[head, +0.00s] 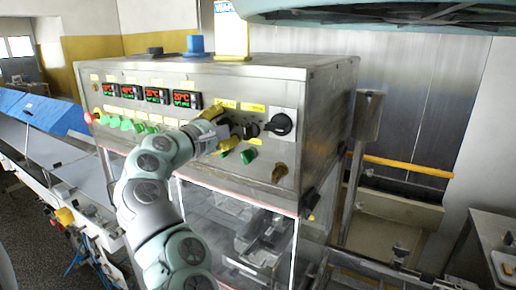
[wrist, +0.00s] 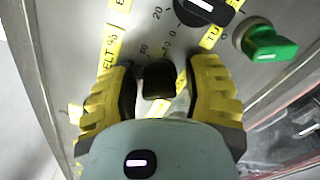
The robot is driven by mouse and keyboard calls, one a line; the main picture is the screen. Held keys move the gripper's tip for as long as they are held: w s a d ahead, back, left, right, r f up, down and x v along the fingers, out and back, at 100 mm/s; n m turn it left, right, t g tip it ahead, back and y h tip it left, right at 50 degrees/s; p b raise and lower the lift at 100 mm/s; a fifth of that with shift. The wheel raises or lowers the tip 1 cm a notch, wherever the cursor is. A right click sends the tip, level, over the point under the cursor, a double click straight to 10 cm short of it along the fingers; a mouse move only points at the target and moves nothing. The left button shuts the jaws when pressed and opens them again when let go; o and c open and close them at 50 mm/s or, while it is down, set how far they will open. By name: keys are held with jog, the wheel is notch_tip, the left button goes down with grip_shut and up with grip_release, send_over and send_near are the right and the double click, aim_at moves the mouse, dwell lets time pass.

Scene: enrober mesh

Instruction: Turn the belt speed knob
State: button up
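In the wrist view, a dark knob (wrist: 158,80) sits on the metal panel beside a yellow label (wrist: 110,50) partly reading "ELT %", with a printed number scale around it. My gripper (wrist: 158,88) has one yellow finger on each side of this knob. The fingers are apart, with a thin gap visible at the left; contact at the right is unclear. In the head view, my gripper (head: 222,130) is at the front of the control panel and largely hides the knob.
Close by are another black knob (wrist: 205,8) and a green switch (wrist: 268,42). A blue-covered conveyor (head: 45,115) stands at left.

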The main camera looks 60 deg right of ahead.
jog(key=shift+o, duration=1)
jog(key=shift+a, duration=0.1)
jog(key=a, duration=0.7)
jog(key=shift+s+a, duration=0.2)
jog(key=shift+s, duration=0.15)
jog(key=shift+o, duration=0.3)
